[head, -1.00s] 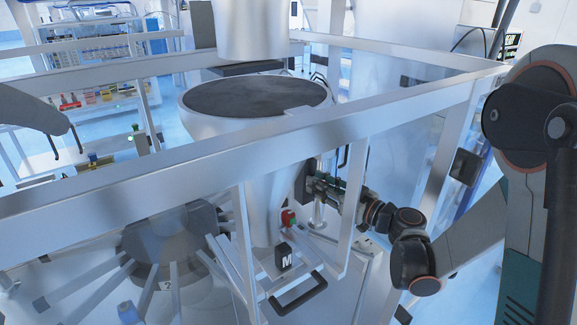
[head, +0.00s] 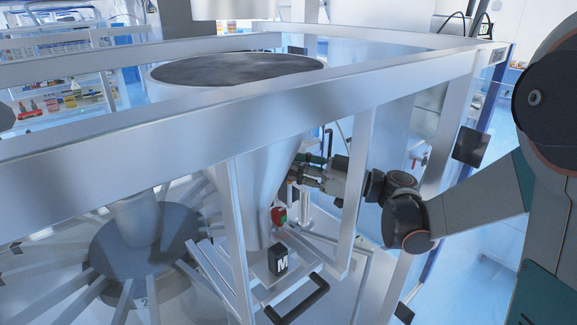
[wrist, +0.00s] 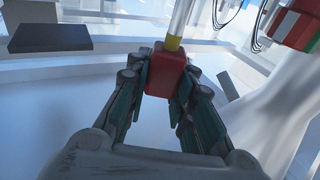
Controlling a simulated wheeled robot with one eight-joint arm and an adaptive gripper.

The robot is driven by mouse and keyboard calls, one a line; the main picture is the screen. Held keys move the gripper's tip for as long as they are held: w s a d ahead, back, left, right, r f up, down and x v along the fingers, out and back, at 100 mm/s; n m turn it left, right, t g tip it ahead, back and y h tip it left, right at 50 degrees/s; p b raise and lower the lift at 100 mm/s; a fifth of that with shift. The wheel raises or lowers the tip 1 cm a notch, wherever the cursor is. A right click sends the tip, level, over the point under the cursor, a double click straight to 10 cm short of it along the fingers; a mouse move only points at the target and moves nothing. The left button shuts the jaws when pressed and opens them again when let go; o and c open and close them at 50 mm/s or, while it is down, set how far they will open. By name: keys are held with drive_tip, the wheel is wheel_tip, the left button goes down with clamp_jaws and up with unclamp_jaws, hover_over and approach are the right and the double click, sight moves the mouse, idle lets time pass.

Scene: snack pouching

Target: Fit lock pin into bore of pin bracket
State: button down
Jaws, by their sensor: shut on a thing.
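My gripper (wrist: 160,82) is shut on a red block-shaped grip, which I take to be the lock pin (wrist: 170,65). A yellow band and a pale, slim shaft extend from the grip toward the top of the wrist view, where the shaft leaves the picture. In the head view my gripper (head: 300,173) reaches in from the right behind a frame upright, close to the right side of the pale funnel. The held pin is too small and covered to make out there. I cannot pick out the pin bracket or its bore in either view.
Metal frame rails (head: 250,105) surround the funnel (head: 262,180). A red and green switch (head: 279,215) is below my gripper and also shows in the wrist view (wrist: 297,24). A black handle (head: 297,300) is at the front. A dark plate (wrist: 50,38) is left of the pin.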

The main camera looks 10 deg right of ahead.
drive_tip(key=b, duration=0.5)
hover_over(289, 206)
drive_tip(key=shift+w+d+f, duration=0.1)
drive_tip(key=shift+w+f, duration=0.05)
drive_tip(key=shift+f, duration=1.35)
drive_tip(key=shift+w+f, duration=0.1)
drive_tip(key=shift+f, duration=1.35)
drive_tip(key=shift+f+b, duration=2.2)
drive_tip(key=shift+f, duration=0.15)
drive_tip(key=shift+r, duration=0.1)
drive_tip(key=shift+r+p, duration=1.4)
drive_tip(key=shift+r, duration=0.6)
